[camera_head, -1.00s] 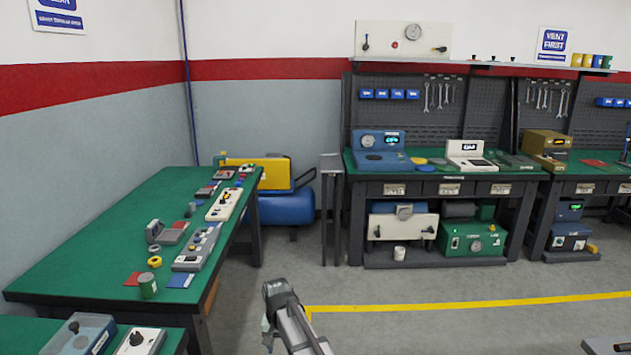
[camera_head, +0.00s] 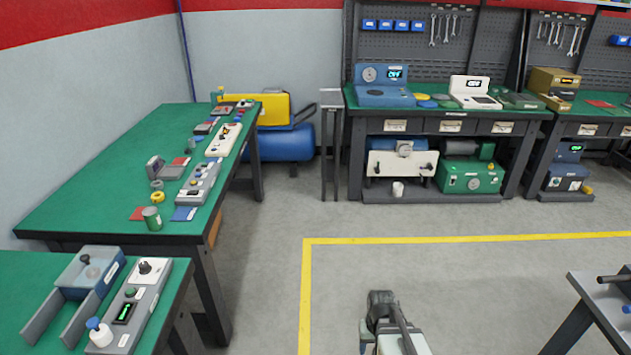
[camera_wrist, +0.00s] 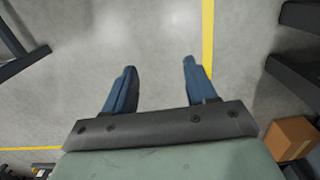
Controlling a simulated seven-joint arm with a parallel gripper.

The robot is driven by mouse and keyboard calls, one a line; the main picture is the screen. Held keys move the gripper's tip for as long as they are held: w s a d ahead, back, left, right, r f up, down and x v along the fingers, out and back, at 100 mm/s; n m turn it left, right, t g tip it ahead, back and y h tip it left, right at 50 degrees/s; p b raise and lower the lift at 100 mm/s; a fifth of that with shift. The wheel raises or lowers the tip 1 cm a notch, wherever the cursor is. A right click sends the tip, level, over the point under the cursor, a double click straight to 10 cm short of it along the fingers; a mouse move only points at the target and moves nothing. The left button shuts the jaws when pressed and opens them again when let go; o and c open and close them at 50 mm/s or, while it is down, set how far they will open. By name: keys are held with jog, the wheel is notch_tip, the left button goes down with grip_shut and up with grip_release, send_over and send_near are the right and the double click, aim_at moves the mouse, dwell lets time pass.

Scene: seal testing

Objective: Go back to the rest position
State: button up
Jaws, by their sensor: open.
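In the wrist view my gripper (camera_wrist: 158,82) is open, with its two blue fingers apart and nothing between them. It points at the bare grey floor (camera_wrist: 155,35). In the head view part of my arm shows at the bottom centre, over open floor and away from the benches. The fingers cannot be made out in the head view.
A green-topped bench (camera_head: 100,180) with several devices stands at the left. A nearer bench (camera_head: 30,280) holds a control box (camera_head: 130,308). A grey stand (camera_head: 590,295) is at the lower right. A yellow floor line (camera_head: 450,239) crosses clear floor.

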jog(key=s+f+g, duration=0.3)
jog(key=s+f, duration=0.6)
jog(key=s, duration=0.5)
jog(key=s+f+g, duration=0.3)
jog(key=s+f, duration=0.6)
jog(key=s, duration=0.5)
jog(key=shift+c, duration=0.4)
